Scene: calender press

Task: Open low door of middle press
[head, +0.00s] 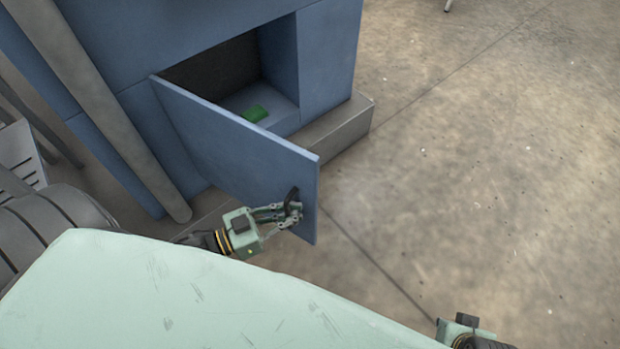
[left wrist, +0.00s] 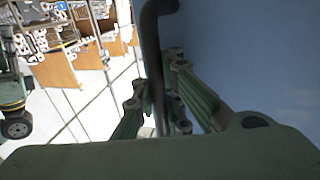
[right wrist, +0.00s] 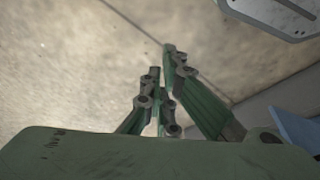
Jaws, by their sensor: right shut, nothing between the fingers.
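The low door (head: 235,150) of the blue press (head: 330,60) stands swung wide open, hinged at its left edge. Its black handle (head: 292,200) is near the free right edge, and the handle (left wrist: 153,50) also shows as a dark bar in the left wrist view. My left gripper (head: 290,212) is at the handle, its fingers closed around the bar on both sides. My right gripper (right wrist: 163,62) is shut and empty over bare floor, away from the door. In the head view only part of its wrist shows at the bottom edge.
A small green object (head: 255,114) lies inside the open compartment. A grey plinth (head: 345,130) runs under the press. A grey slanted pipe (head: 95,100) stands left of the door. The concrete floor (head: 480,160) to the right is clear.

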